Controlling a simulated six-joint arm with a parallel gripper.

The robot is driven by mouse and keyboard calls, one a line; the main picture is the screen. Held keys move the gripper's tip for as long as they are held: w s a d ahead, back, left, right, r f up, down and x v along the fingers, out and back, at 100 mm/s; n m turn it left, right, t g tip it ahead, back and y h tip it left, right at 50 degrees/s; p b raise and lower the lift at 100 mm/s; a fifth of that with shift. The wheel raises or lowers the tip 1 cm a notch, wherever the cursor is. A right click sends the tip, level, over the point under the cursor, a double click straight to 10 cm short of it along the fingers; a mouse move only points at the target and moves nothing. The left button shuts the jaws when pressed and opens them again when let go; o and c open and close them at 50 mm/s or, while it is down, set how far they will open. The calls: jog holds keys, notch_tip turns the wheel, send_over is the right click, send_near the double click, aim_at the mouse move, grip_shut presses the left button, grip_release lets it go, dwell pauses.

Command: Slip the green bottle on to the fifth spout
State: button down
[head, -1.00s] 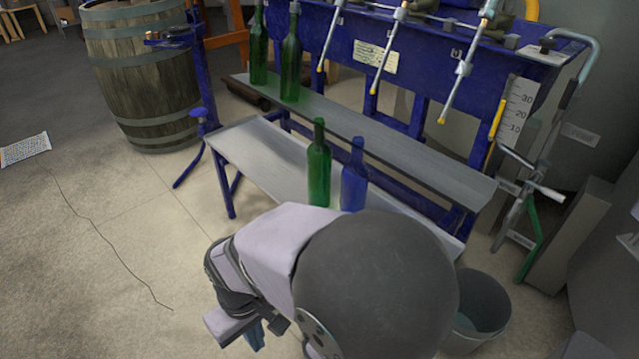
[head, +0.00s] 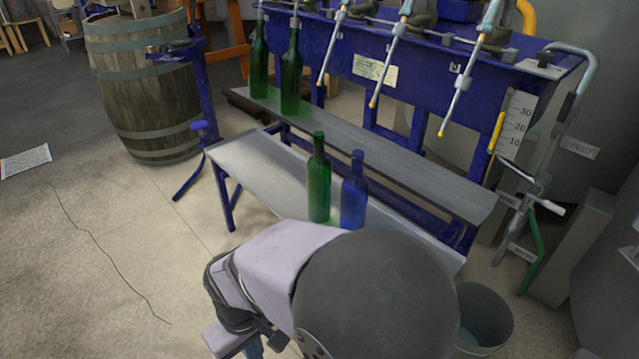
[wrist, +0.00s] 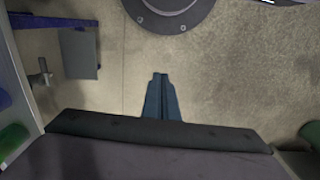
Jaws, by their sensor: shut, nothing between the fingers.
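The green bottle (head: 319,185) stands upright on the low front bench (head: 240,160), just left of a blue bottle (head: 354,192). The fifth spout from the left (head: 458,98) is the rightmost slanted metal tube on the blue filler, with nothing on it. Two more green bottles, one (head: 259,70) left of the other (head: 291,75), stand on the upper shelf under the two leftmost spouts. My gripper (wrist: 160,77) is shut and empty over bare floor in the wrist view. In the head view it is mostly hidden at the bottom, in front of the bench and apart from the bottles.
The grey upper shelf (head: 400,160) runs behind the bench, clear to the right of its bottles. A grey bucket (head: 485,310) stands at the bench's right end. A barrel (head: 150,100) stands at the left. Green shapes at the wrist view's lower edges are unclear.

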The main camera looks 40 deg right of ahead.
jog(key=c, duration=2.1)
grip_release()
jog(key=o, duration=0.5)
jog(key=shift+w+f, duration=0.2)
jog(key=shift+w, duration=0.05)
jog(key=o, duration=0.9)
jog(key=w, duration=0.1)
jog(key=w+f+t+b, duration=0.1)
jog(key=w, duration=0.1)
jog(key=shift+w+d+f+m+b, duration=0.1)
jog(key=shift+d+f+m+b, duration=0.1)
jog(key=shift+f+m+b, duration=0.15)
jog(key=shift+o, duration=0.2)
jog(key=w+d+f+m+t+h+b, duration=0.3)
jog(key=w+d+t+b, duration=0.5)
jog(key=w, duration=0.7)
jog(key=d+r+m+h+b, duration=0.2)
jog(key=d+h, duration=0.1)
jog(key=d, duration=0.4)
jog(key=d+r+m+t+h+b, duration=0.1)
jog(key=d+h, duration=0.3)
jog(key=d, duration=0.4)
jog(key=d+r+m+t+h+b, duration=0.1)
jog(key=d+r+m+h+b, duration=0.1)
jog(key=d, duration=0.6)
jog(key=shift+w+d+r+m+h+b, duration=0.2)
jog(key=shift+r+m+h+b, duration=0.15)
jog(key=shift+m+h, duration=0.65)
